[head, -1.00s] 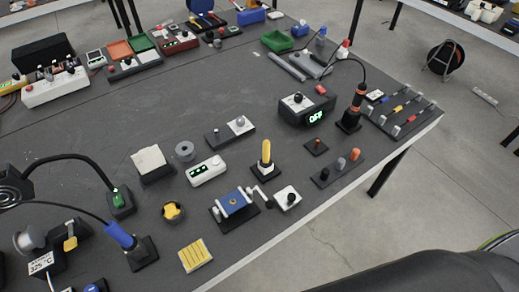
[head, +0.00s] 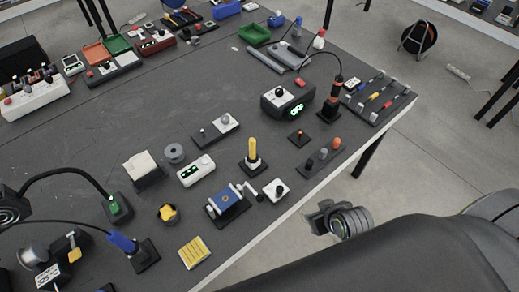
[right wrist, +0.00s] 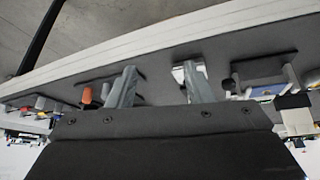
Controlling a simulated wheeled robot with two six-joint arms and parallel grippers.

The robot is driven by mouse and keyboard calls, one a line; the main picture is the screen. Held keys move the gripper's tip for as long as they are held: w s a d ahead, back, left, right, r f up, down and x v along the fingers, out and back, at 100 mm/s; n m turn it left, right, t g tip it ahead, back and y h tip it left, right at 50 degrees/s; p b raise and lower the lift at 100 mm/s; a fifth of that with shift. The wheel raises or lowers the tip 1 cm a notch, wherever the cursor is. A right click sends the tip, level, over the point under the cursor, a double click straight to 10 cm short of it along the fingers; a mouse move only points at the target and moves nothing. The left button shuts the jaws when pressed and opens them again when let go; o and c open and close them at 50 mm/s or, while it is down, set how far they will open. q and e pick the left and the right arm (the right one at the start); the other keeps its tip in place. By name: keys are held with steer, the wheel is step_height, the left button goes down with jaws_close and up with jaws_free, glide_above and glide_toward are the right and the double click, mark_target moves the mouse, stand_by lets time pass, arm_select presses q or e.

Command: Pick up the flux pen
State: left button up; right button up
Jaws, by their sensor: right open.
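A yellow pen-shaped thing (head: 253,150), which looks like the flux pen, stands upright in a small black-and-white holder (head: 252,166) near the middle of the table in the head view. I cannot make out the pen in the right wrist view. My right gripper (head: 322,220) is off the table's front edge, to the right of the pen and nearer to me. In the right wrist view my right gripper (right wrist: 160,87) has its two fingers spread with nothing between them. My left gripper is not in view.
Near the pen stand a blue vise (head: 228,198), a white knob block (head: 276,189) and a three-peg block (head: 322,158). A black station (head: 288,101) stands behind. A white power meter (head: 195,170) is to the left. Bare table lies further back left.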

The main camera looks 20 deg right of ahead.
steer(key=w+a+r+t+y, duration=0.1)
steer(key=w+a+r+t, duration=0.1)
steer(key=w+a+t, duration=0.35)
steer(key=w+a+r+t, duration=0.2)
steer(key=w+a, duration=0.1)
steer(key=w, duration=0.6)
steer(key=b, duration=0.5)
glide_toward(254, 150)
steer(key=x, duration=0.6)
steer(key=shift+f, duration=0.25)
steer(key=shift+b+x, duration=0.6)
steer(key=shift+x, duration=0.25)
steer(key=b+x, duration=0.4)
steer(key=shift+w+r, duration=0.1)
steer(key=shift+w+b, duration=0.4)
steer(key=shift+w, duration=0.05)
